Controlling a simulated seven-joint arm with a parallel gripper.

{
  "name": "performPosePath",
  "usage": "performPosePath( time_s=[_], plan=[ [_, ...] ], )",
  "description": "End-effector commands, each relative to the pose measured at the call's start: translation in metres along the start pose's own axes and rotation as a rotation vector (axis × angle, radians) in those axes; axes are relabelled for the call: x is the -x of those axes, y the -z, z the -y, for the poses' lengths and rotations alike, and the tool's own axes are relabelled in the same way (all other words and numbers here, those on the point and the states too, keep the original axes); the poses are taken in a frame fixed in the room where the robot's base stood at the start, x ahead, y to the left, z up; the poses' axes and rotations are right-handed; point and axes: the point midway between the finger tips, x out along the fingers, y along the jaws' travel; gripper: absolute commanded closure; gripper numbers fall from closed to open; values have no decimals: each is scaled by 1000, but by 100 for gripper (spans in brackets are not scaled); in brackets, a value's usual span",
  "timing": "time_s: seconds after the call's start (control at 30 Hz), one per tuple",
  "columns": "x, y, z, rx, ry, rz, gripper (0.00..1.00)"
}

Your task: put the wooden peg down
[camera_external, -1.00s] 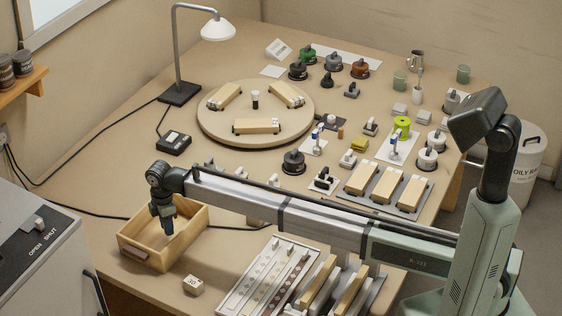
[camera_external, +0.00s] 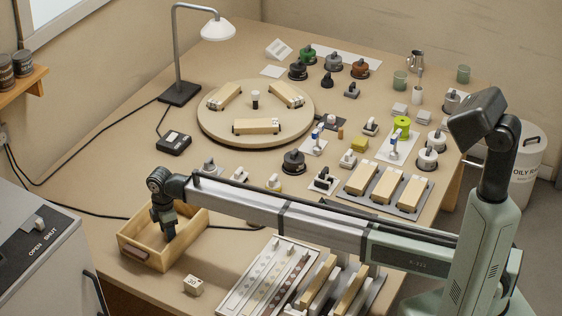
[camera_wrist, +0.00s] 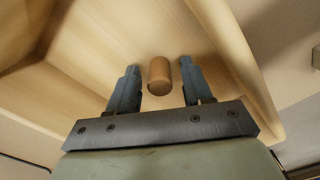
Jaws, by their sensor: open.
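The wooden peg (camera_wrist: 160,75) is a small brown cylinder between my two fingers in the wrist view, with a narrow gap on each side. My gripper (camera_wrist: 159,66) is open around it. I cannot tell whether the peg rests on the floor below. In the external view my gripper (camera_external: 168,232) points down inside the open wooden box (camera_external: 140,254) at the bench's left front. The peg is hidden there. The box's pale wall (camera_wrist: 235,65) also shows in the wrist view.
A white numbered block (camera_external: 193,285) stands right of the box. A long tray (camera_external: 240,290) with rows of small parts lies further right. The round turntable (camera_external: 225,132) and lamp (camera_external: 180,94) stand behind.

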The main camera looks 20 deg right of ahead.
Motion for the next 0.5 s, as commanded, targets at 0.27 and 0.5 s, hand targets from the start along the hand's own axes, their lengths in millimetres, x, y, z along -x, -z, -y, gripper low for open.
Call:
performPosePath(
  time_s=[0.27,0.5],
  plan=[
    [12,0,0,0,0,0,50],
    [52,0,0,0,-1,-1,50]
  ],
)
